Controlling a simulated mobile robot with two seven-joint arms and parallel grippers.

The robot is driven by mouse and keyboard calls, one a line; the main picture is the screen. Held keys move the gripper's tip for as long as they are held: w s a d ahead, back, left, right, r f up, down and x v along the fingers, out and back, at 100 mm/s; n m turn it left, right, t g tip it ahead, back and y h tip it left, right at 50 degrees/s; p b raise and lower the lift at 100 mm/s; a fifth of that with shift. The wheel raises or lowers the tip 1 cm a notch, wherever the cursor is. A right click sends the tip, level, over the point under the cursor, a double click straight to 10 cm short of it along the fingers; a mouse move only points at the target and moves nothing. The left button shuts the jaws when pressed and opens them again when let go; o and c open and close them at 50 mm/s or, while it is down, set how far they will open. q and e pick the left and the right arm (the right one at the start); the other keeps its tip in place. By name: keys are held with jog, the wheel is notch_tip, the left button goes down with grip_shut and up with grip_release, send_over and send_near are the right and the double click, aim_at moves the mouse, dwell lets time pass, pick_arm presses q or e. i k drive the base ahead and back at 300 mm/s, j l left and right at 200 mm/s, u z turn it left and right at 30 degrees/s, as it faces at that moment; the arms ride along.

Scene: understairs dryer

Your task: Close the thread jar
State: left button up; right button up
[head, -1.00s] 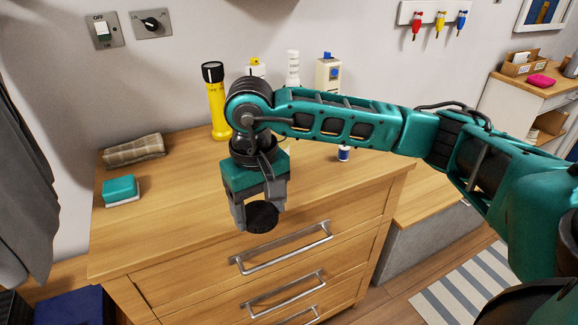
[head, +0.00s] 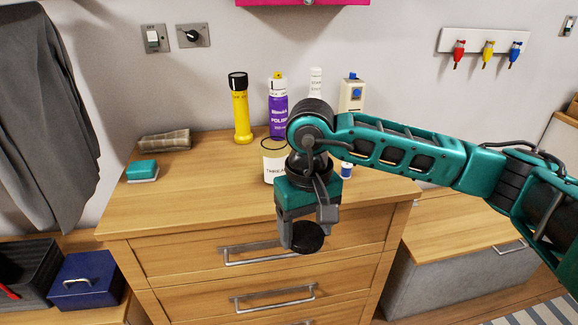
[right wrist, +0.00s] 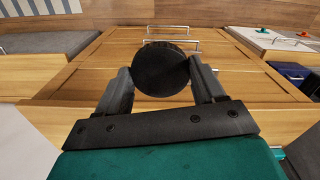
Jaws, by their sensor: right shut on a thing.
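The thread jar (head: 275,165) is white with black lettering and stands upright on the wooden dresser top. My right arm and gripper hide its right part, and its top shows a dark rim. My right gripper (head: 303,240) is in front of the jar, out past the dresser's front edge. It is shut on a round black lid (head: 308,238), held between the fingertips. In the right wrist view the lid (right wrist: 160,69) shows as a dark disc between both fingers. My left gripper is in neither view.
On the dresser top (head: 200,205) stand a yellow flashlight (head: 241,112), a purple polish can (head: 278,110), a white bottle (head: 316,83) and a cream container (head: 350,95) behind the jar. The front left top is clear.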

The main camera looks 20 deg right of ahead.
aim_at(273, 150)
jog(key=l, duration=0.45)
jog(key=k+l+u, duration=0.15)
jog(key=l, duration=0.35)
jog(key=k+l, duration=0.1)
jog(key=l, duration=0.35)
jog(key=u, duration=0.05)
